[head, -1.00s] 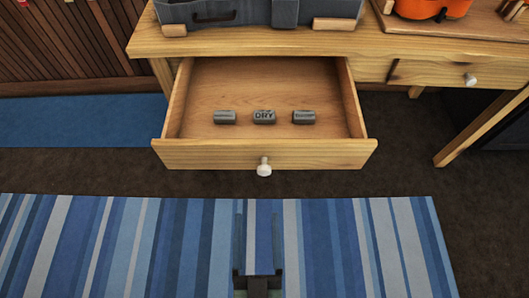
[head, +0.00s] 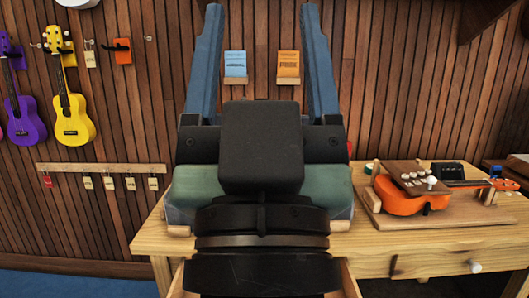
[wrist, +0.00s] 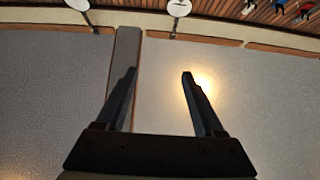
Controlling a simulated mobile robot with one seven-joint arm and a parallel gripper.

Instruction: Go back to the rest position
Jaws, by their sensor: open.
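My gripper (head: 265,75) is raised in front of the head camera, with its two blue fingers pointing up and spread wide apart. Nothing is between the fingers. In the wrist view my gripper (wrist: 157,75) is also open and empty, against a pale grey surface with a bright glare spot. My arm hides the middle of the workbench (head: 440,240) and most of the drawer.
An orange ukulele (head: 405,200) lies on a wooden board on the bench at right. Purple (head: 20,110) and yellow (head: 72,110) ukuleles hang on the slatted wall at left, above a tag rail (head: 100,167). Blue (head: 235,63) and orange (head: 288,66) packets sit on small wall shelves.

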